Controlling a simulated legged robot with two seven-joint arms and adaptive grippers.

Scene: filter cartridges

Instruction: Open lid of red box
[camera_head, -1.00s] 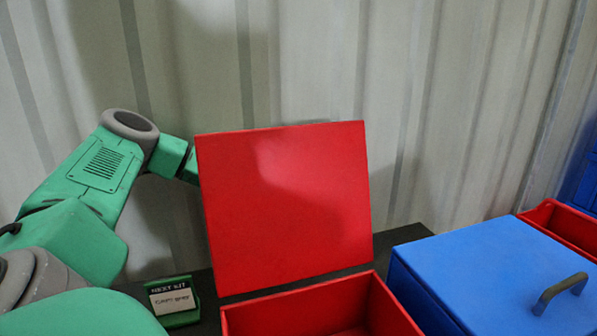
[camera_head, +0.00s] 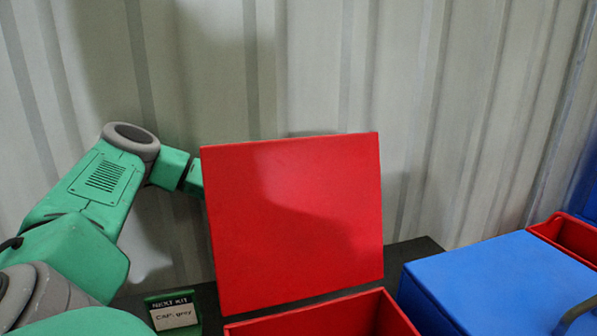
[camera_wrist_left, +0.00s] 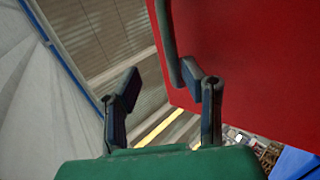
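The red box (camera_head: 330,318) stands at the bottom centre of the head view, with its top open. Its red lid (camera_head: 290,225) stands raised, nearly upright, at the back of the box. In the left wrist view the red lid (camera_wrist_left: 250,60) fills the upper right, with a grey handle (camera_wrist_left: 166,35) on its face. My left gripper (camera_wrist_left: 160,82) has its two fingers apart with a clear gap. The right-hand finger is close to the handle's end; whether they touch cannot be told. In the head view the lid hides the left gripper. My right gripper is not in view.
A blue box (camera_head: 490,285) with a grey handle stands right of the red box. A red bin (camera_head: 568,238) is behind it. A small green sign holder (camera_head: 173,313) reading "NEXT KIT" stands on the dark table to the left. A corrugated wall (camera_head: 300,70) is behind.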

